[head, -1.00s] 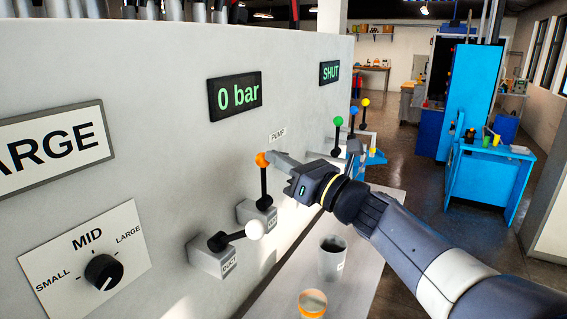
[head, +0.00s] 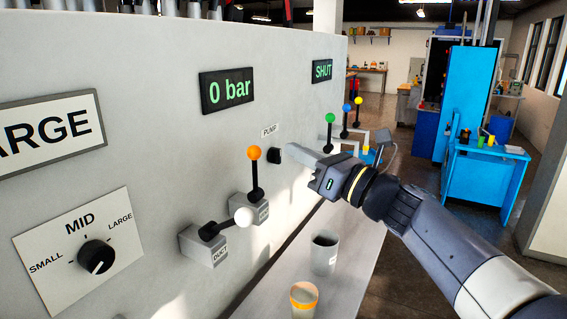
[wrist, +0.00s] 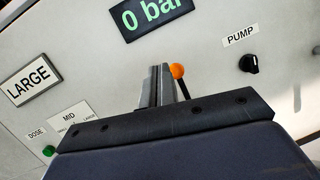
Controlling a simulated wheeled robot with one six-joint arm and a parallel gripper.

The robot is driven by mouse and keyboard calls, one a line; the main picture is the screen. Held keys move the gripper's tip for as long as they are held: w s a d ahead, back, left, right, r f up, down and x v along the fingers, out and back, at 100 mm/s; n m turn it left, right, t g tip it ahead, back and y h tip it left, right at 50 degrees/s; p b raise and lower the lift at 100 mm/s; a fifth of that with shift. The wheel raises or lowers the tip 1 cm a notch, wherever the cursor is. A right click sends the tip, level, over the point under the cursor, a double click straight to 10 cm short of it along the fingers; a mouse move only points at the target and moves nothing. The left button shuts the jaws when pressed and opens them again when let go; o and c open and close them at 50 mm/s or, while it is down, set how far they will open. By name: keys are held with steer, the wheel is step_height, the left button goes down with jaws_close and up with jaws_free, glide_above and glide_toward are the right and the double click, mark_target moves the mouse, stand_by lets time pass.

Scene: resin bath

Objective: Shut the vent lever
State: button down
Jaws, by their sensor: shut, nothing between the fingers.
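An orange-knobbed lever (head: 254,153) stands upright on a small grey block on the panel; the label on its block is too small to read for certain. A white-knobbed lever (head: 242,217) marked DUCT leans to the right beside it. My gripper (head: 290,149) is shut and empty, to the right of the orange knob and apart from it, near the black PUMP knob (head: 275,155). In the wrist view my gripper's fingers (wrist: 160,72) are together, and the orange knob (wrist: 177,71) shows just right of them.
One display (head: 228,90) reads 0 bar; another (head: 322,71) reads SHUT. Green (head: 330,118), blue and yellow-knobbed levers stand farther back. A grey cup (head: 324,253) and an orange-rimmed cup (head: 304,299) stand on the ledge below. A MID dial (head: 97,256) is at left.

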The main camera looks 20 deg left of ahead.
steer(key=d+r, duration=0.2)
steer(key=d, duration=0.1)
steer(key=s+d+r, duration=0.1)
steer(key=shift+d+r, duration=0.15)
steer(key=shift+d, duration=0.25)
steer(key=shift+a, duration=0.1)
